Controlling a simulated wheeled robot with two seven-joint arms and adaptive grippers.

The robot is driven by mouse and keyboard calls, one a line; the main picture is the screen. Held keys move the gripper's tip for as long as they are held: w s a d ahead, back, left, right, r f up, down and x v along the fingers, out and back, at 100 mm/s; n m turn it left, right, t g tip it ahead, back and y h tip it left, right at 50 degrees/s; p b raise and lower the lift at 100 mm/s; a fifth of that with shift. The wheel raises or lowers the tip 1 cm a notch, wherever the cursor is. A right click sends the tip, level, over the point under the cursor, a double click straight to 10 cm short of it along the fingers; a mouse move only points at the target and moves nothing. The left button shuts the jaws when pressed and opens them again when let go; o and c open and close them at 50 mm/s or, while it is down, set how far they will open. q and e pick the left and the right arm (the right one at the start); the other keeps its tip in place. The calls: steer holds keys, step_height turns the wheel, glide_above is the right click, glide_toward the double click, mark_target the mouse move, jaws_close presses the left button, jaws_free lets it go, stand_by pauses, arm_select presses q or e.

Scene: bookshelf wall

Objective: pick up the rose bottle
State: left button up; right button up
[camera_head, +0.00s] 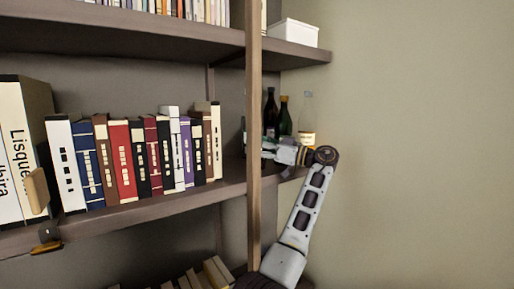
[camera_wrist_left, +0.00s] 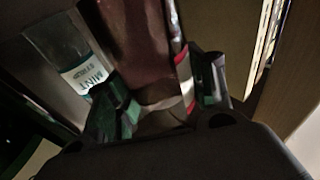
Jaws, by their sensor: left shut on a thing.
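My left gripper (camera_head: 268,150) is at the bottles on the middle shelf, just right of the upright post. In the left wrist view its fingers (camera_wrist_left: 165,112) are shut on a dark reddish bottle, which I take for the rose bottle (camera_wrist_left: 143,45). A white and red strip shows beside its right edge. A clear bottle with a "MINT" label (camera_wrist_left: 85,74) stands to its left. In the head view a dark bottle (camera_head: 270,106), a green bottle (camera_head: 285,118) and a clear bottle (camera_head: 307,112) stand behind the gripper. I cannot tell there which one is held. My right gripper is not in view.
The wooden post (camera_head: 254,70) stands close to the left of my gripper. A row of books (camera_head: 124,160) fills the middle shelf left of it. The upper shelf (camera_head: 130,40) hangs above, with a white box (camera_head: 293,33). Bare wall is to the right.

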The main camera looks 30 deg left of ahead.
arm_select(q)
step_height(320, 180, up, 8)
steer(key=shift+p, duration=0.85)
steer(key=shift+r, duration=0.8)
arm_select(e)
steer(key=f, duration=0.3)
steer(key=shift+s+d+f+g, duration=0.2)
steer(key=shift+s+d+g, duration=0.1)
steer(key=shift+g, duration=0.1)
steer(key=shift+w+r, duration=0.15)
